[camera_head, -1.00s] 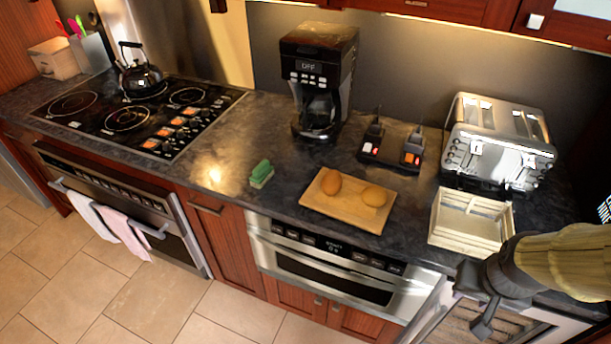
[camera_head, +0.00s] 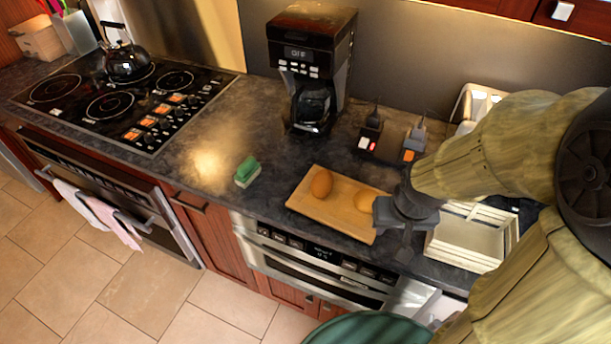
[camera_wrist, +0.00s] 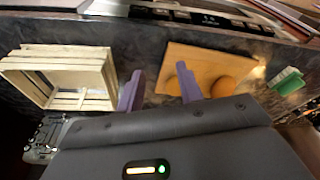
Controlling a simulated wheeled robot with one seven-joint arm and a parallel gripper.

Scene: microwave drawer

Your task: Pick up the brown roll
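Two brown rolls lie on a wooden cutting board (camera_head: 342,222) on the dark counter. The left roll (camera_head: 321,183) shows whole in the head view; the right roll (camera_head: 366,201) is partly covered by my gripper. In the wrist view one roll (camera_wrist: 221,87) shows whole on the board (camera_wrist: 205,62), and the other (camera_wrist: 172,86) is partly behind a finger. My gripper (camera_wrist: 161,88) is open and empty, its two purple fingers apart. In the head view my gripper (camera_head: 403,232) is in front of the board's right end; its height above the board is hard to tell.
A pale wooden crate (camera_head: 462,241) stands right of the board, with a toaster behind my arm. The counter between stove (camera_head: 120,100) and board is mostly clear.

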